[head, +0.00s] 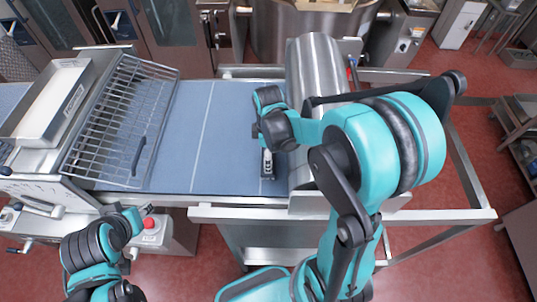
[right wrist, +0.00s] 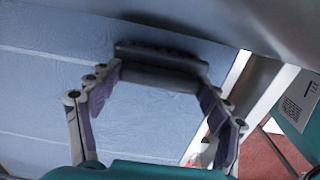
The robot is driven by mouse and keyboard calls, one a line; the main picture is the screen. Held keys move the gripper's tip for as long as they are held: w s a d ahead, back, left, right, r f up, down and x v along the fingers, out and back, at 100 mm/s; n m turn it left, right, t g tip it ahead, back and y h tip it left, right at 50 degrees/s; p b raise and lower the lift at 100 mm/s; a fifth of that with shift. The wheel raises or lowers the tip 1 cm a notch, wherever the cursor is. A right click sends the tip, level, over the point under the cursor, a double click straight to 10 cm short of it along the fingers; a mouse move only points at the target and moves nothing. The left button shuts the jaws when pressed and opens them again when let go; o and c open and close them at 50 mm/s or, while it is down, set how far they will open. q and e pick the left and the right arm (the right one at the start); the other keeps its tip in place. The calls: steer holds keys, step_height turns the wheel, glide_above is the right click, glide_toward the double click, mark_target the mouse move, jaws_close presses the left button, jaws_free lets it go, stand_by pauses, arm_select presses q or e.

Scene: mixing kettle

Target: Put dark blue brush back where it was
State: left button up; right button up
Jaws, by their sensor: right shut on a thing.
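The dark blue brush (right wrist: 160,58) shows in the right wrist view as a dark bar with a ridged edge, lying across between my fingertips. My right gripper (right wrist: 158,84) is shut on it, with one finger at each end. In the head view my right gripper (head: 268,165) is over the blue conveyor belt, just left of the steel roller, and my arm hides most of it. I cannot tell whether the brush touches the belt. My left gripper (head: 146,211) is at the lower left near a red button; its fingers are too small to judge.
The blue belt (head: 222,130) is clear left of my right gripper. A steel cylinder (head: 313,65) stands close on its right. A wire rack (head: 110,110) with a dark slim object (head: 139,155) and a metal tray (head: 45,105) are at left. A kettle (head: 300,40) stands behind.

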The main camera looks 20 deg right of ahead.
steer(key=shift+a, duration=0.1)
steer(key=shift+s+f, duration=0.1)
steer(key=shift+f, duration=0.1)
steer(key=o, duration=1.2)
steer(key=shift+o, duration=0.2)
steer(key=shift+r, duration=0.1)
